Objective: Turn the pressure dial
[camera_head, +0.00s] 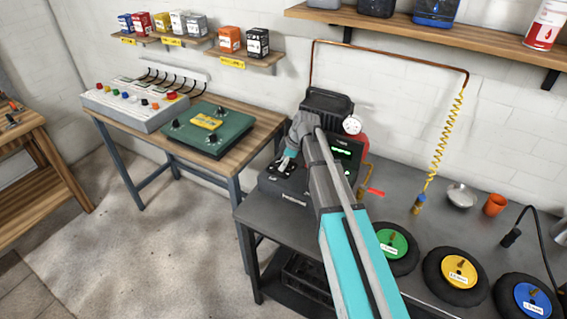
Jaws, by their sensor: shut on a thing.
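A dark machine (288,198) with a sloping front panel stands on the grey workbench. A round white gauge (352,124) and a screen with green digits (343,150) are on its right side. My gripper (284,165) comes down onto the front panel from above, at the place of the pressure dial. It is shut on the dial, which is small and mostly hidden by the fingers. My arm crosses the picture from the bottom and covers part of the machine. I cannot tell the dial's angle.
A green box with knobs (208,131) and a grey switch panel (135,104) sit on the wooden table at left. Wheels with green (394,243), yellow (459,270) and blue (532,299) hubs lie on the bench at right. A yellow coiled hose (440,145) hangs behind.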

